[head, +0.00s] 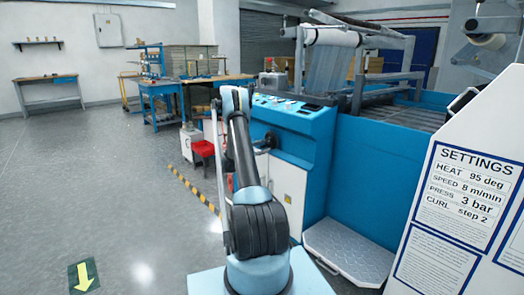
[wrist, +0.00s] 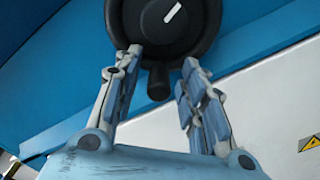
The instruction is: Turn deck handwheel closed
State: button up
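The deck handwheel (wrist: 172,28) is a black round wheel with a white pointer mark, on the blue machine front at the top of the wrist view; its upper part is cut off. A short black handle (wrist: 158,84) hangs from its lower rim. My gripper (wrist: 161,60) is open, with one finger either side of the handle and the fingertips at the wheel's lower edge. I cannot tell whether the fingers touch it. In the head view, a small dark part (head: 268,142) on the console front may be the wheel.
The blue machine console (head: 292,118) stands before my arm. A grey step plate (head: 348,250) lies at its foot. A white settings board (head: 455,195) stands at the right. The left floor is free.

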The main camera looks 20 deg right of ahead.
jog(key=shift+c, duration=0.5)
grip_shut()
jog(key=shift+a, duration=0.15)
jog(key=shift+w+d, duration=0.1)
jog(key=shift+d, duration=0.1)
